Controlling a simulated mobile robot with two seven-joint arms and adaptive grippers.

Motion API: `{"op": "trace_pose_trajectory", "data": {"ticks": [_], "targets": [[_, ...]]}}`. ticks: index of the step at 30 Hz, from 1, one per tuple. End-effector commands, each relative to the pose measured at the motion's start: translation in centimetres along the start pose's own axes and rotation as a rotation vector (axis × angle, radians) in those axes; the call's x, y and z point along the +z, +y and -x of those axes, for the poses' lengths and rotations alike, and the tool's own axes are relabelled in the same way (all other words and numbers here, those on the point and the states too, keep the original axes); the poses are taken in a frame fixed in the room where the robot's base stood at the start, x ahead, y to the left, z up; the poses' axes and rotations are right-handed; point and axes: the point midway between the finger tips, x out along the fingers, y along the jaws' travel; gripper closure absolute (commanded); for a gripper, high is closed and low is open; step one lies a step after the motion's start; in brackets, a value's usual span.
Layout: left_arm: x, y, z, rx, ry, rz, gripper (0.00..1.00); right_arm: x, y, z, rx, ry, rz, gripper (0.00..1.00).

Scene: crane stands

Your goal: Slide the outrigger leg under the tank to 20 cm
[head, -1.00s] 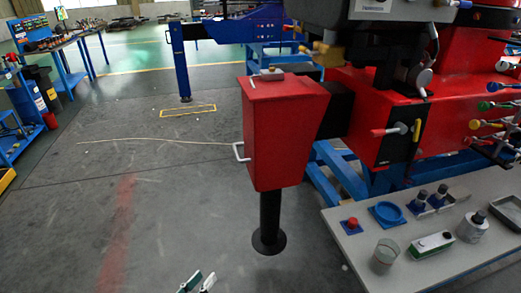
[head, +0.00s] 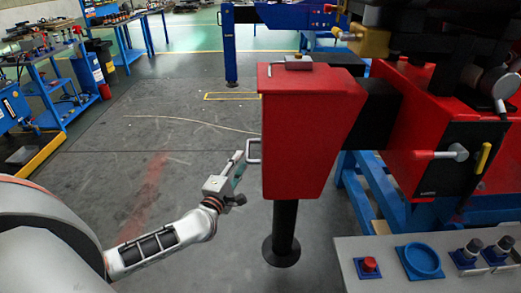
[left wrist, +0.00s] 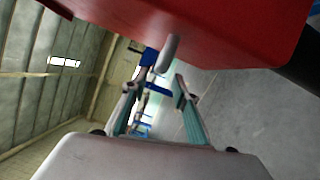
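The red box-shaped tank (head: 312,135) has a pale handle (head: 253,150) on its left side. The black outrigger leg (head: 284,222) comes down from under it to a round foot (head: 281,251) close to the floor. My left gripper (head: 241,162) is just left of the handle. In the left wrist view, the red tank (left wrist: 230,25) fills the top right. There my left gripper (left wrist: 155,90) is open, with its two fingers apart. The handle (left wrist: 168,54) stands just beyond the fingertips, between them; I cannot tell whether it touches. My right gripper is out of view.
A black beam (head: 375,115) joins the tank to the red crane body (head: 400,145). A grey table (head: 385,268) with a red button (head: 370,265) and blue ring (head: 420,262) stands at the lower right. The floor left of the tank is clear.

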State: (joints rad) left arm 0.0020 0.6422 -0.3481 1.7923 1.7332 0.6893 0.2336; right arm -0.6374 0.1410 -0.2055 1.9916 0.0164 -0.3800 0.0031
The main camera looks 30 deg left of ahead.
Motion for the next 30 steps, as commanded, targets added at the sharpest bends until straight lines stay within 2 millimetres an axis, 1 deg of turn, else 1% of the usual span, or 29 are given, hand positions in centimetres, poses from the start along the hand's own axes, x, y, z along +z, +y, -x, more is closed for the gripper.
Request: {"op": "trace_pose_trajectory", "data": {"ticks": [9, 13, 18, 26, 27, 29, 30], "targets": [[0.1, 0.0, -4.5, 0.002, -0.001, -0.002, 0.71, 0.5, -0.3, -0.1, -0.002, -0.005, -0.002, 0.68], [0.1, 0.0, -6.0, 0.001, -0.002, -0.002, 0.71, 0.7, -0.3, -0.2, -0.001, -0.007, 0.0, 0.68], [0.2, 0.0, -7.0, 0.001, -0.003, -0.003, 0.71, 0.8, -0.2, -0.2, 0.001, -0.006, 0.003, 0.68], [0.2, 0.0, -7.2, 0.0, -0.004, -0.003, 0.71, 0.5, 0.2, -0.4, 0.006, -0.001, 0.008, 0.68], [0.2, 0.0, -7.2, 0.0, -0.004, -0.003, 0.74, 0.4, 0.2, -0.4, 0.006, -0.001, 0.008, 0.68], [0.2, 0.0, -7.2, 0.0, -0.003, -0.003, 0.89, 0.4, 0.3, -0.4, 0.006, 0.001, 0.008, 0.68], [0.2, 0.0, -7.2, 0.0, -0.003, -0.003, 1.0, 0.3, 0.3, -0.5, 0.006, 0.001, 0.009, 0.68]]}}
